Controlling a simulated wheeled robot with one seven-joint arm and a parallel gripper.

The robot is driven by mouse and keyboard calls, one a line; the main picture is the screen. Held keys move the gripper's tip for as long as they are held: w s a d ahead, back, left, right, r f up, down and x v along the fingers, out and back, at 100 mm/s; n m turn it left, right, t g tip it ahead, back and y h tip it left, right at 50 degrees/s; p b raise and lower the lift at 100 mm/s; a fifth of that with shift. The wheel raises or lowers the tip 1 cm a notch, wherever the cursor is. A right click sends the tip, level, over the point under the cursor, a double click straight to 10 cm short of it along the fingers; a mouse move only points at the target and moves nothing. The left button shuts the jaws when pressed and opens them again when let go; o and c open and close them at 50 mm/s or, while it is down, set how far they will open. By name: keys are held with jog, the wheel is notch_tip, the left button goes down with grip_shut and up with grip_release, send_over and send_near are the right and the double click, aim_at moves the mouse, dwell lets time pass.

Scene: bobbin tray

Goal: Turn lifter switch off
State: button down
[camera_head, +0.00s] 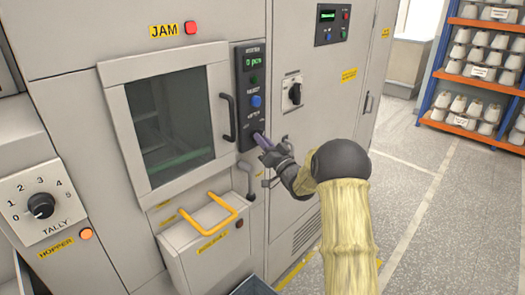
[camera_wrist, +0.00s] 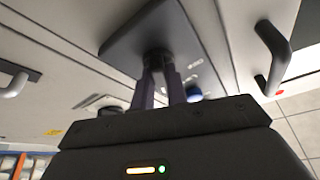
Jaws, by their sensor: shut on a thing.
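The dark control panel (camera_head: 240,78) is on the grey machine, right of the window. The lifter switch (camera_wrist: 157,58) is a dark knob low on this panel; in the head view my fingers mostly hide it. My gripper (camera_head: 260,140) reaches it from the lower right. In the wrist view my gripper (camera_wrist: 158,72) has both fingers closed around the knob. The direction the knob points cannot be told. A blue button (camera_head: 256,101) sits above the switch, with a dark green button (camera_head: 254,79) and a green display (camera_head: 254,62) higher up.
A window door (camera_head: 112,105) with a dark handle (camera_head: 228,118) stands just left of the panel. A bin with a yellow handle (camera_head: 236,215) juts out below. A black rotary switch (camera_head: 295,94) is to the right. Open floor (camera_head: 450,210) lies right of my arm.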

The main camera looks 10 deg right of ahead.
jog(key=shift+w+d+f+n+g+y+b, duration=0.1)
jog(key=shift+n+g+y+b, duration=1.05)
jog(key=shift+n+b, duration=1.45)
jog(key=shift+w+d+r+n+g+y+b, duration=0.15)
jog(key=shift+n+g+y+b, duration=1.3)
jog(key=shift+n, duration=2)
jog(key=shift+d+f+n+g+y+b, duration=0.15)
jog(key=shift+n+g+y+b, duration=0.6)
jog(key=shift+n+b, duration=2)
jog(key=shift+n, duration=0.5)
jog(key=c, duration=1.4)
grip_release()
jog(key=v, duration=1.7)
jog(key=shift+b, duration=0.45)
